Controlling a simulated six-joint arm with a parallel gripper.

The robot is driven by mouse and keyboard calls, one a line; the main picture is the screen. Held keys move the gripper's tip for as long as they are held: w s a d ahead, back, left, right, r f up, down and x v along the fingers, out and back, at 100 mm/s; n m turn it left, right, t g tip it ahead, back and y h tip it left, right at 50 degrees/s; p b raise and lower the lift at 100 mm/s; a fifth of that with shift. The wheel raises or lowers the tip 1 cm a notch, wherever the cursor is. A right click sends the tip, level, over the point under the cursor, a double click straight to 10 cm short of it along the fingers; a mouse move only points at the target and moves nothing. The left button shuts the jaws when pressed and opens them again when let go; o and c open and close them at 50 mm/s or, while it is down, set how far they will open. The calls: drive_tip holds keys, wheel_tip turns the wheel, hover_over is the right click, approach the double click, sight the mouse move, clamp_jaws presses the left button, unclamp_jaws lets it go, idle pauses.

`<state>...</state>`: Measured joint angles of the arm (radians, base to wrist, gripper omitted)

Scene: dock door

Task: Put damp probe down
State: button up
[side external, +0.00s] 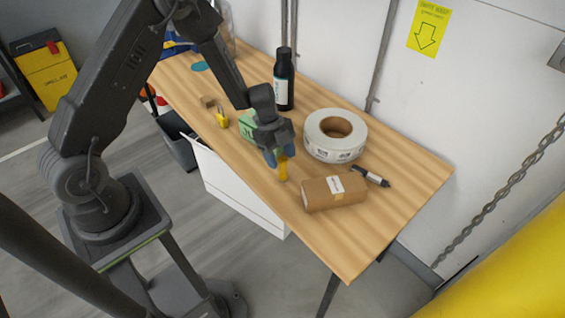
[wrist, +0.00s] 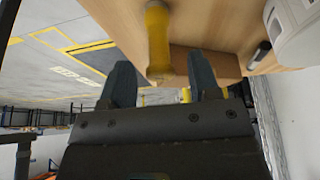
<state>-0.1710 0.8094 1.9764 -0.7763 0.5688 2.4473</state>
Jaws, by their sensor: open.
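The damp probe appears to be the yellow, rod-like thing (side external: 283,170) at the front edge of the wooden table, just below my gripper (side external: 277,158) in the side view. In the wrist view the yellow probe (wrist: 158,38) has one end between the tips of my gripper (wrist: 161,72). Both blue-grey fingers are apart, with a visible gap on each side of the probe. My gripper is open. The fingers hide part of the probe in the side view, and I cannot tell how its lower end meets the table.
A brown box (side external: 334,192) lies close to the right of my gripper. Behind are a white tape roll (side external: 318,146), a black bottle (side external: 284,88) and a green box (side external: 247,125). A black marker (side external: 371,176) lies beside the roll. The table's (side external: 405,195) right end is clear.

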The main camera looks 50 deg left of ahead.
wheel_tip(320, 180, up, 8)
drive_tip(key=shift+f, duration=0.25)
drive_tip(key=s+d+r+n+t+y, duration=0.1)
drive_tip(key=s+r+n, duration=0.3)
drive_tip(key=r, duration=0.4)
drive_tip(key=s+d+r+n+t+y, duration=0.1)
drive_tip(key=s+d+r+n, duration=0.2)
drive_tip(key=r, duration=0.5)
drive_tip(key=s+a+r+n+t+y, duration=0.1)
drive_tip(key=s+r+n, duration=0.2)
drive_tip(key=s+n, duration=0.2)
drive_tip(key=s+a+r+n+t+y, duration=0.1)
drive_tip(key=s+r+n, duration=0.3)
drive_tip(key=s, duration=0.5)
drive_tip(key=shift+s+r+n+t+y, duration=0.2)
drive_tip(key=shift+s+n+t+y, duration=0.15)
drive_tip(key=shift+n+t, duration=0.55)
